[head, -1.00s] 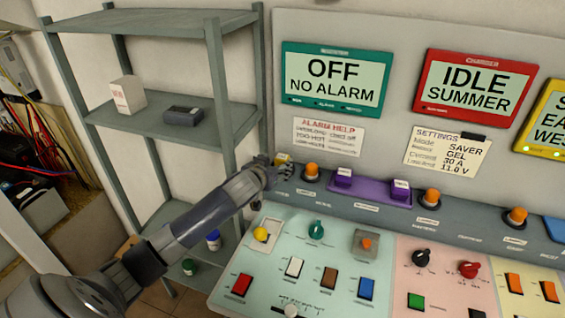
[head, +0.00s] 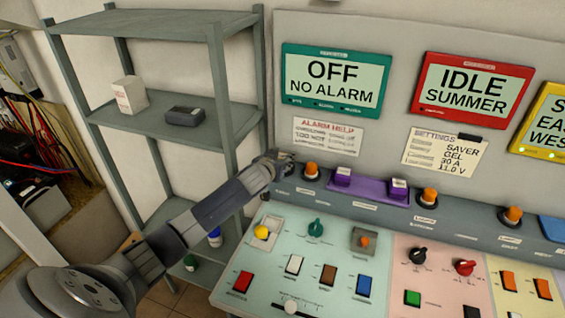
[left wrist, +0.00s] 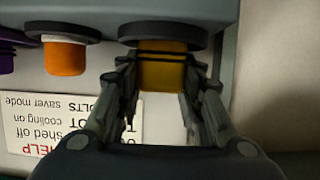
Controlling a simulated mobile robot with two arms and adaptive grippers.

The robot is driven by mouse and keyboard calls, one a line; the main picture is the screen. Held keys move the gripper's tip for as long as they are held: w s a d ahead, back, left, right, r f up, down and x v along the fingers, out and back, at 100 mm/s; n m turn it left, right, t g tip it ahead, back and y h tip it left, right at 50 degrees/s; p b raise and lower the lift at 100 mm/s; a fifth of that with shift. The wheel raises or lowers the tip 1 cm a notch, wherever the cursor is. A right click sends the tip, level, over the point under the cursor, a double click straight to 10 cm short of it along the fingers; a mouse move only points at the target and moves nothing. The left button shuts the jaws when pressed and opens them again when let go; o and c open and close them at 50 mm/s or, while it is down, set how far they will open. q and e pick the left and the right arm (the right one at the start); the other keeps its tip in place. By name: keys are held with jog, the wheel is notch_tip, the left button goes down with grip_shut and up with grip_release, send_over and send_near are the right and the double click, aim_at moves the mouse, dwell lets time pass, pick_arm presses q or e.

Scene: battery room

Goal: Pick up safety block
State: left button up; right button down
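A yellow block (left wrist: 162,72) sits at a dark round mount on the console ledge, in the left wrist view. My left gripper (left wrist: 162,75) has its fingers close against both sides of it and appears shut on it. In the head view my left gripper (head: 287,161) is at the left end of the ledge and hides the yellow block. My right gripper is not in view. No label in view names the safety block.
An orange knob (head: 311,170) stands just right of the gripper, then a purple tray (head: 370,191) with two purple blocks. The sloped panel (head: 262,270) below carries switches and knobs. A grey shelf (head: 160,122) stands to the left, behind my arm.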

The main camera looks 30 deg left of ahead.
pick_arm(q)
jog(key=shift+c, duration=1)
